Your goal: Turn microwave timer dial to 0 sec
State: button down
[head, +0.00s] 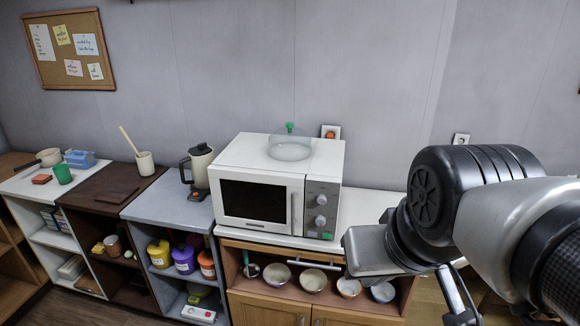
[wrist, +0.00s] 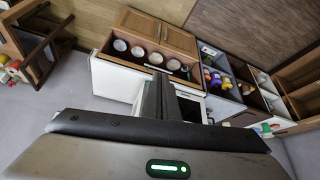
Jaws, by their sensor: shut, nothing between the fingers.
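The white microwave (head: 262,150) stands on a white counter in the head view, its door shut. Its grey right-hand panel carries an upper dial (head: 321,200) and a lower dial (head: 320,221), with a green button (head: 327,236) below. I cannot tell which dial is the timer or read their settings. My gripper (wrist: 160,82) is shut and empty in the wrist view, apart from the microwave. In that view the microwave (wrist: 190,107) is mostly hidden behind my gripper and no dial shows. In the head view my arm is to the right of the microwave.
A clear cover with a green knob (head: 290,127) sits on the microwave. Several bowls (head: 313,280) fill the open shelf below the counter. A wall socket with a red plug (head: 330,132) is behind. Counter right of the microwave looks free.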

aim_at(320, 220)
jog(key=k, duration=0.25)
jog(key=i+u, duration=0.2)
jog(key=u, duration=0.2)
jog(key=i+l+u, duration=0.15)
jog(key=u, duration=0.2)
jog(key=i+l+u, duration=0.15)
jog(key=u, duration=0.25)
